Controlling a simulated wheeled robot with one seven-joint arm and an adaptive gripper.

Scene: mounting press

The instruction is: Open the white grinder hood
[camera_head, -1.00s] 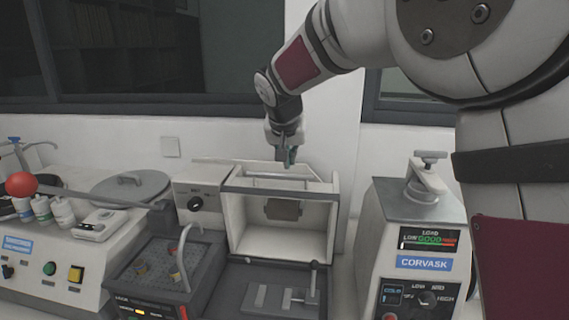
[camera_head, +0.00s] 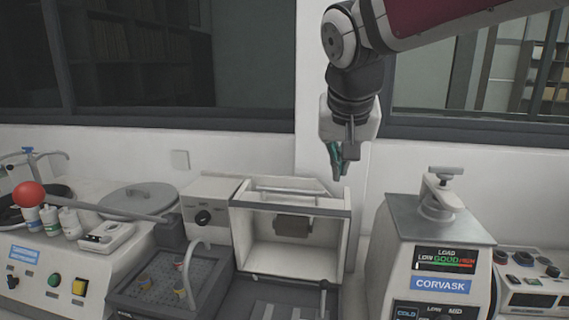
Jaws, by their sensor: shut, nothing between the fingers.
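The white grinder housing (camera_head: 240,224) stands in the middle of the bench. My gripper (camera_head: 338,172) hangs fingers down above the right rear of the housing. It is shut and empty, apart from the hood as far as I can tell.
The CORVASK machine (camera_head: 440,285) stands close on the right. A grey tray unit with a bent spout (camera_head: 160,280) is at the front left. A polisher with a round lid (camera_head: 138,198) is further left. The wall is close behind.

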